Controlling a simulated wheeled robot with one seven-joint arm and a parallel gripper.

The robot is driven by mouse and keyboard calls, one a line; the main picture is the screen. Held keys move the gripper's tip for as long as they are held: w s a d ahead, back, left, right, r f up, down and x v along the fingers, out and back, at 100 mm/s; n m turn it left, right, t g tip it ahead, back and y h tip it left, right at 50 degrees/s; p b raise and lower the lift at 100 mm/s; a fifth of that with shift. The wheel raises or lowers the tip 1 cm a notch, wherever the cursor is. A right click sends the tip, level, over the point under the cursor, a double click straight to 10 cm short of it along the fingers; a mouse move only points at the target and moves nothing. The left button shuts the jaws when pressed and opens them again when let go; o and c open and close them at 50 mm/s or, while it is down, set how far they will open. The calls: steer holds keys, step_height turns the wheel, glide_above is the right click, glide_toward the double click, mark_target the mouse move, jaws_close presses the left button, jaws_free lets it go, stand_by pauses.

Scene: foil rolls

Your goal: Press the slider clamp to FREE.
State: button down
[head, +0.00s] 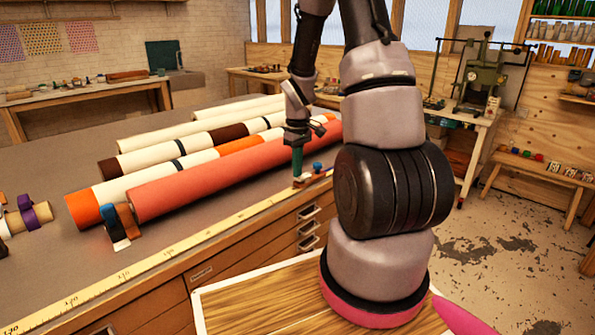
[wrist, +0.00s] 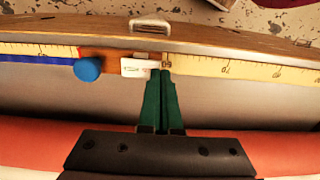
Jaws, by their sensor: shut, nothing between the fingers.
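The slider clamp (wrist: 108,57) is on the yellow ruler strip in the wrist view. It has an orange-brown body, a round blue knob (wrist: 88,69) at its left and a white label (wrist: 138,68) at its right whose print is too small to read. In the head view its blue knob (head: 317,167) shows just right of my gripper. My gripper (wrist: 166,72) has green fingers, shut together with nothing between them. The fingertips are just right of the white label, over the ruler. I cannot tell whether they touch it. In the head view my gripper (head: 297,178) points down at the table's front edge.
A long salmon roll (head: 225,175) lies just behind the ruler (head: 190,242), with several other rolls behind it. An orange, blue and white block (head: 122,225) stands by the roll's near end. Drawer handles (head: 309,212) stick out below the front edge.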

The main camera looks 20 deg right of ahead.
steer(key=shift+f, duration=0.35)
steer(key=shift+a+f, duration=0.1)
steer(key=shift+f, duration=0.2)
steer(key=shift+r, duration=0.15)
steer(key=shift+r, duration=0.65)
steer(key=shift+r, duration=0.1)
